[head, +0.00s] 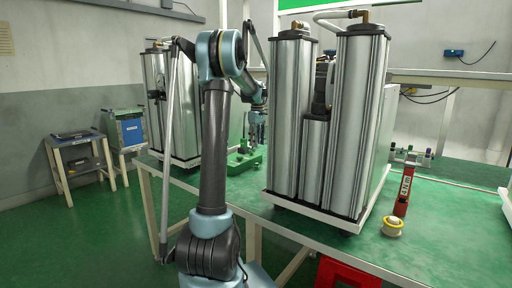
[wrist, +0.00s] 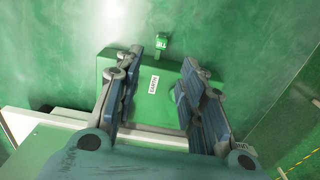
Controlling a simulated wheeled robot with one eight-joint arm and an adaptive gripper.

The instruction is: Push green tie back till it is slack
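A green block (wrist: 150,65) with a white label lies below my gripper in the wrist view. A small green piece (wrist: 162,43) with pale marks stands just beyond its far edge; I cannot tell which of these is the green tie, or whether it is taut. In the head view, a green fixture (head: 243,160) sits on the green table between the metal columns. My gripper (head: 257,138) points down over this fixture. In the wrist view my gripper (wrist: 162,62) is open, its two fingers wide apart over the block, with nothing held between them. Contact with the block cannot be told.
Tall metal columns (head: 345,120) stand close on the right of my gripper, and another column unit (head: 180,100) on the left. A red tool (head: 402,190) and a yellow-white roll (head: 391,227) stand at the table's right. A red stool (head: 347,273) is below the table's front.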

